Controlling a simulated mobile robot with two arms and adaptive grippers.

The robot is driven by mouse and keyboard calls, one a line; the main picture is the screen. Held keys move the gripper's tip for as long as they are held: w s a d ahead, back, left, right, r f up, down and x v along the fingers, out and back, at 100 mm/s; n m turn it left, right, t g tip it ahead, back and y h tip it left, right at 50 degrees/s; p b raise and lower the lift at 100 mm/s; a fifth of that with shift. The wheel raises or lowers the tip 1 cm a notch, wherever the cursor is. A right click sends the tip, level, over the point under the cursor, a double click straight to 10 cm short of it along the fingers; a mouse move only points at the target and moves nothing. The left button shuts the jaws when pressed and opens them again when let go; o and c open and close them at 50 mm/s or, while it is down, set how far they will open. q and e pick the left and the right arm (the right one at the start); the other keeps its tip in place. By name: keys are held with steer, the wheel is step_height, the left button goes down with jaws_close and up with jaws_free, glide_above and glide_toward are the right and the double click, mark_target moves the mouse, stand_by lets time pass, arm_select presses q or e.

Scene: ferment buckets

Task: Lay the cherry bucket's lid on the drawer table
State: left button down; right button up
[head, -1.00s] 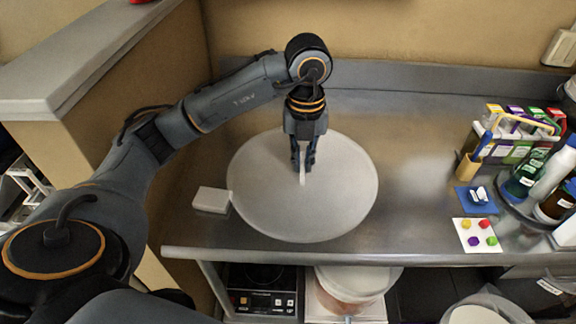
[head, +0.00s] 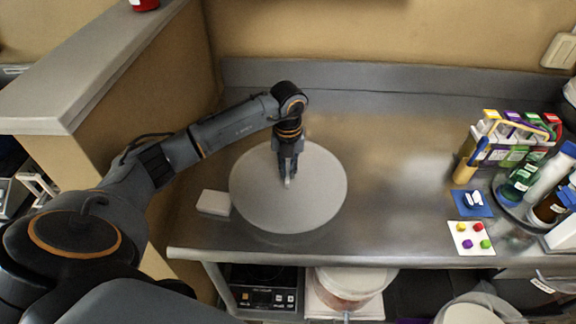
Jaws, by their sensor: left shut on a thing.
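The lid is a large pale grey-white disc (head: 310,200) at the left part of the steel drawer table (head: 400,180). It lies level, and I cannot tell for sure whether it touches the tabletop. My left gripper (head: 289,183) points down at the middle of the lid and is shut on its small upright knob. A bucket with reddish contents (head: 345,285) stands below the table's front edge. My right gripper is not in view.
A small white block (head: 214,202) sits at the lid's left edge. At the right are a card with coloured pieces (head: 470,238), a blue pad (head: 472,204), a bottle tray (head: 510,208) and a caddy of cartons (head: 515,130). The table's middle is clear.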

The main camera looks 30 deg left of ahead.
mark_target(288, 172)
arm_select(q)
steer(key=shift+f+b, duration=0.45)
steer(key=shift+f, duration=0.1)
steer(key=c, duration=1.4)
jaws_free()
steer(key=shift+r, duration=0.1)
steer(key=shift+r+p, duration=0.25)
steer(key=shift+p, duration=0.05)
step_height(288, 172, up, 12)
steer(key=b, duration=0.3)
steer(key=shift+r, duration=0.25)
